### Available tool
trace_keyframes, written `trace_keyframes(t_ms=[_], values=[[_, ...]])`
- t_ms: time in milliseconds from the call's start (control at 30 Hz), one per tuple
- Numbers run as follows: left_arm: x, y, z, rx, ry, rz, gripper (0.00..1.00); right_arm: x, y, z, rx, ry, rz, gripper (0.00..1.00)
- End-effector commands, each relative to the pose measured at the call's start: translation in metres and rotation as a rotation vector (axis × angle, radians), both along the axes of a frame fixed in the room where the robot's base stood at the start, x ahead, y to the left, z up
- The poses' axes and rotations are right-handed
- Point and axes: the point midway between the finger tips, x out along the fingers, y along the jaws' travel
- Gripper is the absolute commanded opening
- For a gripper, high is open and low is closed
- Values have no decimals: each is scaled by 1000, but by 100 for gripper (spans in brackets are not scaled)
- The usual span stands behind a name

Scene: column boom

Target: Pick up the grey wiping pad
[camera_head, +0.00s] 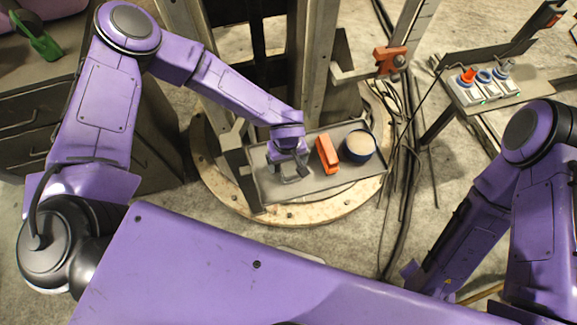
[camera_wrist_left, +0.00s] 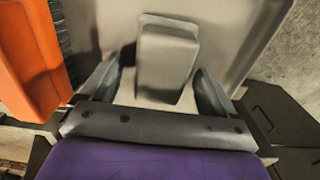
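The grey wiping pad (camera_wrist_left: 165,58) lies on the grey tray (camera_head: 335,183), its raised block facing my left wrist camera. In the head view it is mostly covered by my left gripper (camera_head: 291,172), which points down over the tray's left part. In the left wrist view my left gripper (camera_wrist_left: 160,92) is open, one finger on each side of the raised block, with a gap showing at both sides. My right forearm comes down at the right of the head view; its gripper is not visible.
An orange block-like tool (camera_head: 327,154) lies just right of the pad, also in the wrist view (camera_wrist_left: 28,62). A round dark-blue tub (camera_head: 359,146) with pale contents stands beyond it. A metal column rises behind the tray. Cables hang at right, near a bench with a control box (camera_head: 484,88).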

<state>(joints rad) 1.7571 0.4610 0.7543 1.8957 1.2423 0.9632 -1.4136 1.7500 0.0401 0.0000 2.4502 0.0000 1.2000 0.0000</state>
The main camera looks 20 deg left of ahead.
Motion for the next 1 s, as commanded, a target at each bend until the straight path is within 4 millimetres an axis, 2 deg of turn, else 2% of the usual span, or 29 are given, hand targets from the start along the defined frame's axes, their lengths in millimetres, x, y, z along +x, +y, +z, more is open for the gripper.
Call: trace_keyframes(t_ms=[33,167,267,567,733,967,1000], values=[[0,0,0,0,0,0,76,0,0,0,0,0,0,43],[0,0,0,0,0,0,34,0,0,0,0,0,0,43],[0,0,0,0,0,0,24,0,0,0,0,0,0,43],[1,0,6,-1,-2,0,24,0,0,-1,0,0,0,43],[1,0,32,-2,-5,0,24,0,0,-2,0,0,0,43],[-49,5,91,-2,-5,-3,24,0,0,-10,0,0,0,43],[-62,6,95,-2,-1,-3,24,0,0,-13,0,0,0,43]])
